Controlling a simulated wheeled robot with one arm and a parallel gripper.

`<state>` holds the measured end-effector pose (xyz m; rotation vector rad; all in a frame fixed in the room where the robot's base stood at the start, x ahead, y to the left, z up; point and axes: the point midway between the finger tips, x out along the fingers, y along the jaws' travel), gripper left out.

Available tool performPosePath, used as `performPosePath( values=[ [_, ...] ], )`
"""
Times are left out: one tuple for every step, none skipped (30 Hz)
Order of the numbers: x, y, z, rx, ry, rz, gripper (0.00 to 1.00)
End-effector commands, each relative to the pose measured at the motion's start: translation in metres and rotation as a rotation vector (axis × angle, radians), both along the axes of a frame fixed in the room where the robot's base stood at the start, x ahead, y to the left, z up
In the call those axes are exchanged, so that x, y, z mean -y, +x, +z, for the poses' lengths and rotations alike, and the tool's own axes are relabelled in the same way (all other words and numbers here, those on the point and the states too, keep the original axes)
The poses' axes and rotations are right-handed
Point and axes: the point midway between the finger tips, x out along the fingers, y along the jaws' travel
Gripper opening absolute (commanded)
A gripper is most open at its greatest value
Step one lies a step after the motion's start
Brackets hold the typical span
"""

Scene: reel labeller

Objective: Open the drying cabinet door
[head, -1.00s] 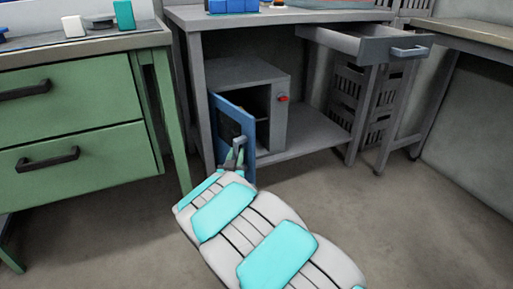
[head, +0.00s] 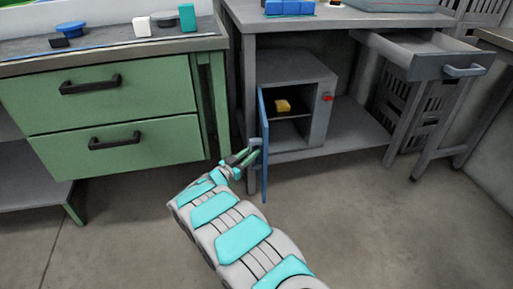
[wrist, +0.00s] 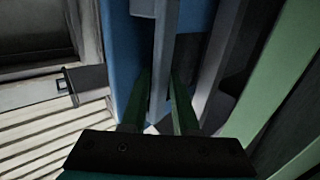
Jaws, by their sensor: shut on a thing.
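The grey drying cabinet (head: 319,119) stands on the lower shelf of the grey bench. Its blue door (head: 264,150) is swung wide open on the left side and seen nearly edge-on in the head view. A yellow block (head: 283,105) sits inside on a shelf. My gripper (head: 250,156) is at the door's outer face, shut on the grey door handle (head: 255,143). In the wrist view my two green fingers (wrist: 158,105) are on either side of the handle (wrist: 163,60), with the blue door (wrist: 125,45) behind it.
A green drawer unit (head: 110,115) stands close to the left of the door, its leg near my gripper. A grey drawer (head: 430,60) juts out from the bench at upper right. A red button (head: 328,98) is on the cabinet's right front. Floor in front is clear.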

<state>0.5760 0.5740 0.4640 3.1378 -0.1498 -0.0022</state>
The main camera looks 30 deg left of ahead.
Motion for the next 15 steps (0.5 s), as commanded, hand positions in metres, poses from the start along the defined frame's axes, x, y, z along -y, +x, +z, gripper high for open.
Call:
performPosePath(
  values=[
    [-0.0027, -0.0002, 0.0051, 0.004, 0.002, -0.011, 0.00],
    [-0.0036, -0.0008, 0.0043, 0.004, 0.001, -0.017, 0.00],
    [-0.0048, -0.0012, 0.0042, 0.005, -0.001, -0.024, 0.00],
    [-0.0059, -0.0014, 0.0046, 0.005, 0.001, -0.030, 0.00],
    [-0.0070, -0.0015, 0.0051, 0.005, 0.003, -0.034, 0.00],
    [-0.0082, -0.0019, 0.0053, 0.005, 0.003, -0.040, 0.00],
    [-0.0089, -0.0023, 0.0053, 0.005, 0.003, -0.043, 0.00],
    [-0.0096, -0.0027, 0.0050, 0.005, 0.003, -0.046, 0.00],
    [-0.0103, -0.0031, 0.0045, 0.004, 0.003, -0.049, 0.00],
    [-0.0108, -0.0035, 0.0041, 0.004, 0.003, -0.051, 0.00],
    [-0.0112, -0.0037, 0.0036, 0.004, 0.002, -0.053, 0.00],
    [-0.0116, -0.0039, 0.0033, 0.004, 0.001, -0.055, 0.00],
    [-0.0119, -0.0040, 0.0031, 0.004, 0.001, -0.056, 0.00],
    [-0.0121, -0.0041, 0.0028, 0.004, 0.001, -0.057, 0.00],
    [-0.0123, -0.0041, 0.0027, 0.004, 0.000, -0.058, 0.00]
  ],
)
